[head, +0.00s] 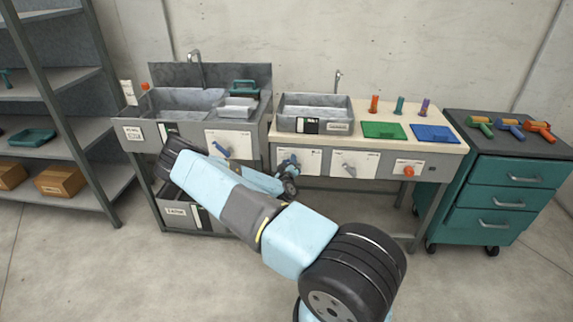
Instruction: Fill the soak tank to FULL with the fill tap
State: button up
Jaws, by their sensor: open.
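A grey rectangular tank (290,119) stands on the left end of the bench, with a spout (337,82) behind it. I take it for the soak tank. Its front has a black-and-white gauge (309,127) and a label too small to read. Under it, a white panel (312,160) carries a blue lever (286,160), which looks like the fill tap. My gripper (290,187) is open, low in front of this panel, close to the lever. I cannot tell whether they touch. My arm and gripper hide the panel's lower left and the fingertips.
To the left is a sink (180,102) with a blue-lever panel (238,141). Right of my gripper are a grey-lever panel (367,167) and an orange knob (408,171). Green (383,130) and blue (433,134) mats lie on the bench. A teal drawer cabinet (510,175) stands right.

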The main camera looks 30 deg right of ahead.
grip_shut()
dwell(0.5)
